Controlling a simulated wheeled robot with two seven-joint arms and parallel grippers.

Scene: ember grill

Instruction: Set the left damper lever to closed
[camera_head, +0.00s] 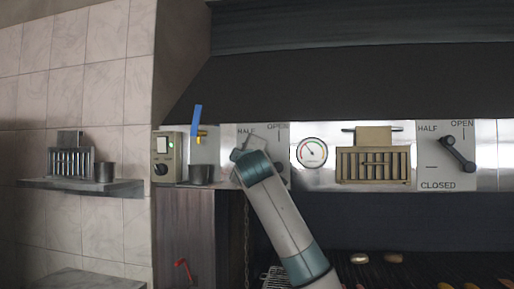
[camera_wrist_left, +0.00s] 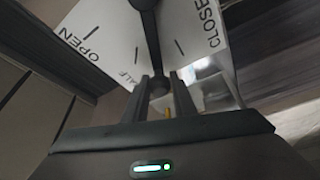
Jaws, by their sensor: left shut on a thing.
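The left damper plate (camera_head: 268,138) is a light panel marked OPEN at the top and HALF at the left; my arm covers much of it. In the left wrist view the plate (camera_wrist_left: 110,22) shows OPEN, HALF and CLOSED. The dark left damper lever (camera_wrist_left: 151,38) runs from its pivot to a round knob, pointing about toward HALF. My left gripper (camera_wrist_left: 159,82) is shut on the lever, its two fingers either side of the knob end. In the head view my wrist hides the lever and fingertips. My right gripper is not in view.
Right of the plate are a round gauge (camera_head: 312,153), a brass-coloured vent grille (camera_head: 373,166) and the right damper lever (camera_head: 457,154). A switch box (camera_head: 167,156) and a dark cup (camera_head: 200,175) are at left. Food lies on the grill (camera_head: 420,265) below.

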